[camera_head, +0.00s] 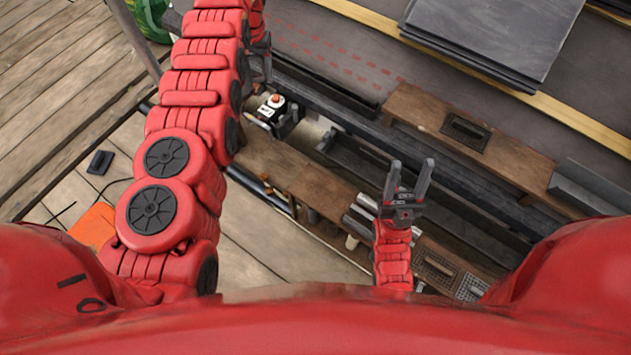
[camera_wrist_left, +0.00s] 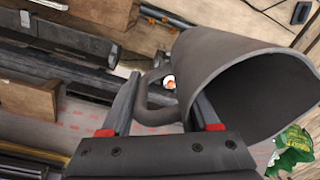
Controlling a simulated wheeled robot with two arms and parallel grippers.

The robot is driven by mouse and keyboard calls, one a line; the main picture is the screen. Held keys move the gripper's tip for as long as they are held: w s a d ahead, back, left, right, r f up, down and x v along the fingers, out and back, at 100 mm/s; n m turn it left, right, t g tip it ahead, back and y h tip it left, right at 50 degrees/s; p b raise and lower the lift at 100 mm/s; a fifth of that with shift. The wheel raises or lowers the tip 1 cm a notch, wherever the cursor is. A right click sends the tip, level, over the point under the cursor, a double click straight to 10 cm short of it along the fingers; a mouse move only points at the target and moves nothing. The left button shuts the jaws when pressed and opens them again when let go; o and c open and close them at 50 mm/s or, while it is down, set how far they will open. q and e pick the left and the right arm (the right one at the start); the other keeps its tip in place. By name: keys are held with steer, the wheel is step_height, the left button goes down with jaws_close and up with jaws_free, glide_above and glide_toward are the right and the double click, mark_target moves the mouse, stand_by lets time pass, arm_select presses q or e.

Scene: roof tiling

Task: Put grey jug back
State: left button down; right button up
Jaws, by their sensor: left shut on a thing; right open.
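The grey jug (camera_wrist_left: 235,75) fills the right of the left wrist view, tilted with its wide dark mouth facing right. Its curved handle (camera_wrist_left: 150,113) lies between the fingers of my left gripper (camera_wrist_left: 164,90), which is shut on it. In the head view the left arm runs to the top edge, and I cannot make out the jug clearly there. My right gripper (camera_head: 410,180) is open and empty, above the plank and gutter pieces at the centre right.
A stack of dark slates (camera_head: 490,35) lies at the top right. A wooden board (camera_head: 470,140) and dark gutters lie below it. A black-and-white device with an orange cap (camera_head: 277,106) stands near the left arm. A green bag (camera_head: 150,20) is at the top left. Decking at left is mostly clear.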

mark_target(262, 80)
arm_select(q)
steer(key=shift+s+d+f+m, duration=0.1)
steer(key=shift+d+f+m, duration=0.1)
steer(key=shift+f, duration=0.6)
steer(key=shift+s+d+f+m, duration=0.1)
steer(key=shift+d+f, duration=0.05)
steer(key=shift+f, duration=0.65)
steer(key=shift+w+f, duration=0.15)
steer(key=shift+d+f, duration=0.1)
steer(key=shift+f, duration=0.15)
steer(key=shift+f, duration=0.15)
steer(key=shift+s+f, duration=0.2)
steer(key=shift+f, duration=0.05)
steer(key=shift+d, duration=0.1)
